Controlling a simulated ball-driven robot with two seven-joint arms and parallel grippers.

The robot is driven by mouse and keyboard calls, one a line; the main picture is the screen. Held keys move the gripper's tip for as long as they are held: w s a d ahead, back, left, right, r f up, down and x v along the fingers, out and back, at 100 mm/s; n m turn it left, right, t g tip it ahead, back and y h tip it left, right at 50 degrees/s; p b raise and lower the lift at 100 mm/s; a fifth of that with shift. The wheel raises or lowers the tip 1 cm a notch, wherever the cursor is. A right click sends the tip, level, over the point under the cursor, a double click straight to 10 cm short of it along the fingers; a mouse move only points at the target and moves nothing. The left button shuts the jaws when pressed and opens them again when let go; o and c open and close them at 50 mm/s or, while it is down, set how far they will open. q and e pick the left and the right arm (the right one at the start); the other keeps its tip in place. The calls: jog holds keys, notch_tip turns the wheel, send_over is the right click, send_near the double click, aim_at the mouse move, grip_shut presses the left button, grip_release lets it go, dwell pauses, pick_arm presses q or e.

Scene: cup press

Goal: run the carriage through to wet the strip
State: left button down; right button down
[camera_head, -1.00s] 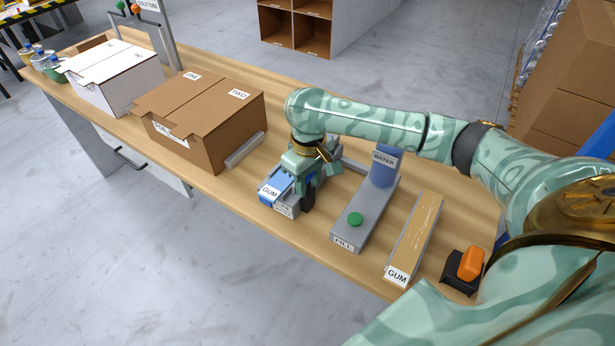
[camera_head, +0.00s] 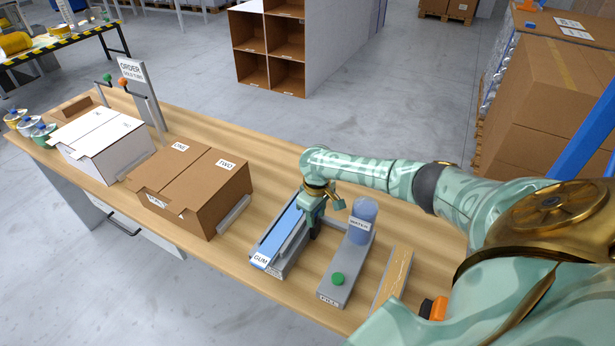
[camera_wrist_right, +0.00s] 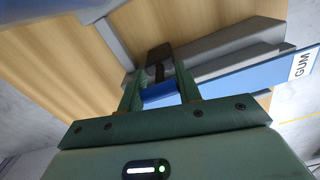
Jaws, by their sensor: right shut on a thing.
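The long grey device (camera_head: 285,262) lies on the table with a blue strip (camera_head: 277,236) along its top, and a white GUM label (camera_head: 261,261) at its near end. My right gripper (camera_head: 314,222) is at the far part of the device, over its right side. In the right wrist view, its two green fingers are shut on a small blue part (camera_wrist_right: 160,94), which I take for the carriage; a dark block (camera_wrist_right: 159,58) shows just past the fingertips. The gripper hides most of the carriage in the head view. My left gripper is out of view.
Right of the device stands a grey FILL base (camera_head: 334,295) with a green button (camera_head: 338,279) and a blue WATER tank (camera_head: 362,222). Beyond it are a tan GUM board (camera_head: 393,278) and an orange item (camera_head: 436,308). A brown box (camera_head: 195,185) stands left.

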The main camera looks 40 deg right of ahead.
jog(key=shift+w+d+r+b, duration=0.1)
jog(key=shift+w+d+b, duration=0.2)
jog(key=shift+d, duration=0.6)
jog(key=shift+w+d+b, duration=0.1)
jog(key=shift+w+d, duration=0.3)
jog(key=shift+d, duration=0.5)
jog(key=c, duration=1.3)
grip_release()
jog(key=o, duration=0.3)
jog(key=shift+w+d, duration=0.1)
